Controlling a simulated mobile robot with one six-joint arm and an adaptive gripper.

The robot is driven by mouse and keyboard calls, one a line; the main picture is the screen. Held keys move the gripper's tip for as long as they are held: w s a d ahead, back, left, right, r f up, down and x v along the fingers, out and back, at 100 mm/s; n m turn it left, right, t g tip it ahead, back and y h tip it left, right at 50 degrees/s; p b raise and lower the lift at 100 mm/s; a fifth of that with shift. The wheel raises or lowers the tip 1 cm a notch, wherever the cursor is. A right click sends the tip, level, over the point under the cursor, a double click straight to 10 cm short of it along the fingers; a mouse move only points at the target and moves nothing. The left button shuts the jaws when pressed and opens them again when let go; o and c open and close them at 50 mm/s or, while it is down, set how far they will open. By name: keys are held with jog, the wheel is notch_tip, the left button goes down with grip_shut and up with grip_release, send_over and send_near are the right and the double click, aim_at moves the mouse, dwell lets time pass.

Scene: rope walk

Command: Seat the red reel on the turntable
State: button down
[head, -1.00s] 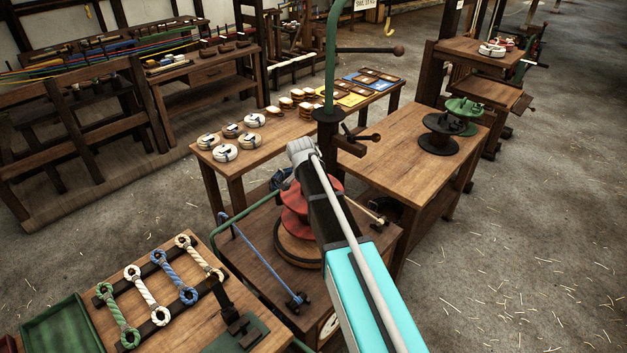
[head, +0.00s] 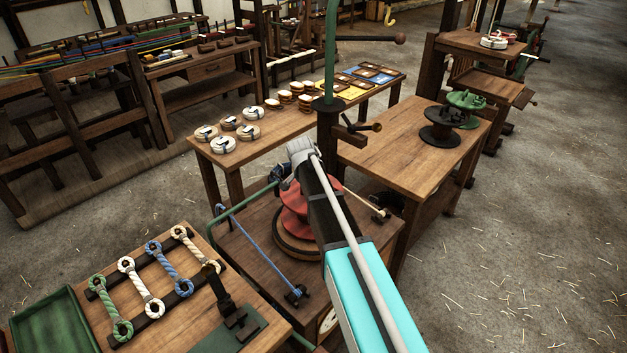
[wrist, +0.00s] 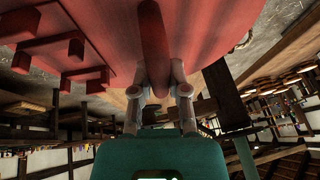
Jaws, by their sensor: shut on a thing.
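The red reel (head: 292,222) is over the round wooden turntable (head: 290,250) on the low bench, partly hidden behind my arm in the head view. Its lower flange covers part of the disc, and I cannot tell whether it touches. In the wrist view, the red reel (wrist: 105,22) fills the top of the picture, with a red bar in the middle and raised red blocks on the left. My gripper (wrist: 161,85) has its two fingers closed on that bar. In the head view, the fingers are hidden behind my arm.
A green post (head: 331,60) with a dark lever rises just behind the turntable. A blue rod (head: 255,250) lies on the bench left of it. A black reel (head: 441,128) and a green reel (head: 467,103) stand on the right table. Rope samples lie on the front-left board (head: 190,305).

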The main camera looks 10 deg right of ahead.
jog(key=shift+f+b, duration=0.65)
jog(key=shift+f, duration=0.3)
jog(key=c, duration=0.5)
grip_release()
jog(key=shift+c, duration=0.2)
jog(key=shift+s+r+p, duration=0.1)
jog(key=shift+r+p, duration=3.3)
jog(key=shift+r, duration=0.15)
